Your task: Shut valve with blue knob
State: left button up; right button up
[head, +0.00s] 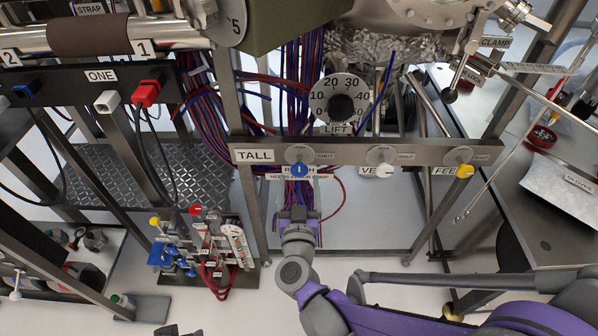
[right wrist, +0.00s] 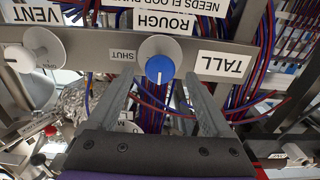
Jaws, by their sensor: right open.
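The blue knob (head: 299,169) is on the grey rail (head: 222,139) marked TALL, below a round disc, with a SHUT label to its right. In the right wrist view, which is upside down, the blue knob (right wrist: 160,70) has a white line running vertically, not toward the SHUT label (right wrist: 122,55). My right gripper (head: 298,212) is in front of and below the knob. In the wrist view its open fingers (right wrist: 153,88) stand either side below the knob; contact is not visible. A dark part at the bottom edge (head: 178,331) may be my left gripper.
A white knob (head: 384,171) marked VENT and a yellow knob (head: 465,171) sit farther right on the same rail. A dial (head: 341,105) marked LIFT is above. Red and blue cables hang behind the rail. A small valve rack (head: 205,248) stands lower left.

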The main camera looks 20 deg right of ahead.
aim_at(299, 173)
jog(key=shift+x, duration=2.3)
grip_shut()
